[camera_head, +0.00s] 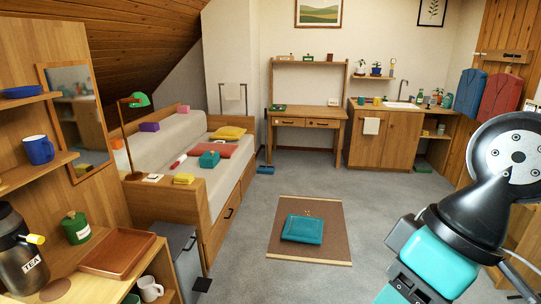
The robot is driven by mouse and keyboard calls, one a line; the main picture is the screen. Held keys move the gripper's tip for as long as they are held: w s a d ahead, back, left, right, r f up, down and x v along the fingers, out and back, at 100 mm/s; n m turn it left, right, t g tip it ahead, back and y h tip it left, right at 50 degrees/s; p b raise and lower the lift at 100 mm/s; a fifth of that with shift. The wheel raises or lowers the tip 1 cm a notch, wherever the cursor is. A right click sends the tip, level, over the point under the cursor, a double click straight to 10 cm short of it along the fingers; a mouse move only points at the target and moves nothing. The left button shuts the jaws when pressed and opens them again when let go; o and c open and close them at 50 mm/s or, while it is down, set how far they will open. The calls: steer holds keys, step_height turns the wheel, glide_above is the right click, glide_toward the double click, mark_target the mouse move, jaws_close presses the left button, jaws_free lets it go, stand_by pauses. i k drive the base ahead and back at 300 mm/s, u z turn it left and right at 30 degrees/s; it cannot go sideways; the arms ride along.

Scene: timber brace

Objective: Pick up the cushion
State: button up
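A yellow cushion-like item (229,133) lies on the far end of the daybed. A flat teal item (303,229) with small loops or a clasp at its far edge lies on the brown mat (273,249); it could be a cushion or a bag, and I cannot tell which. Part of my arm, teal and black, fills the lower right. My gripper's fingers do not show, so I cannot tell where they are relative to either item.
The wooden daybed (216,233) stands left of the mat and holds several small items. A shelf with a brown tray (117,253) is at the near left. A desk (308,113) and sink cabinet (384,144) line the back. Grey floor around the mat is clear.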

mark_target(298, 228)
steer(key=i, duration=3.1)
steer(key=z, duration=1.4)
